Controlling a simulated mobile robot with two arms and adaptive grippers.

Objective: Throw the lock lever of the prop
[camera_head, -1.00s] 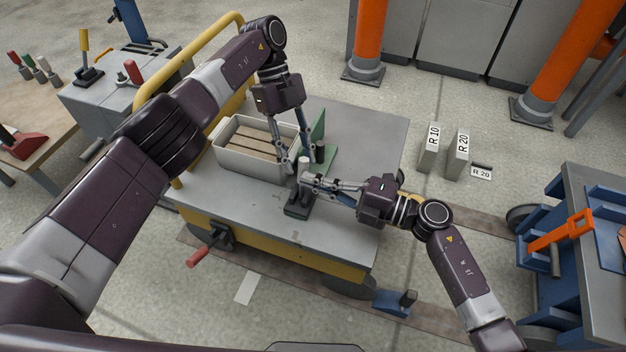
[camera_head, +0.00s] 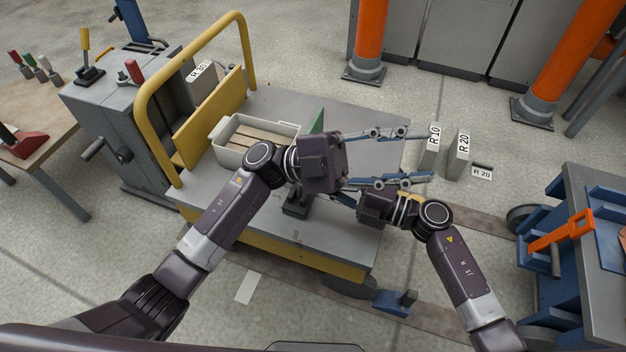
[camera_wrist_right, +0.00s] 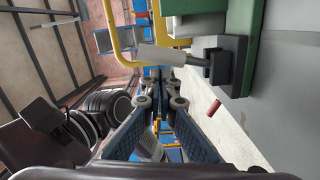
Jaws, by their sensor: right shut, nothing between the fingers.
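The prop is a green upright plate (camera_head: 318,121) with a dark base (camera_head: 295,203) on the grey cart top; the left gripper hides much of it. In the right wrist view its lock lever shows as a pale grip (camera_wrist_right: 160,55) on a dark stem by the green plate (camera_wrist_right: 246,15). My right gripper (camera_wrist_right: 161,90) is shut and empty, its tips close to the pale grip; I cannot tell whether they touch. My left gripper (camera_head: 430,156) is open and empty, above the cart's right side, pointing right.
A pale tray (camera_head: 228,156) with wooden strips stands left of the prop. A yellow rail (camera_head: 145,120) borders the cart's left. Blocks marked R 10 (camera_head: 429,155) and R 20 (camera_head: 458,158) stand on the floor at right. A blue trolley (camera_head: 560,205) is farther right.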

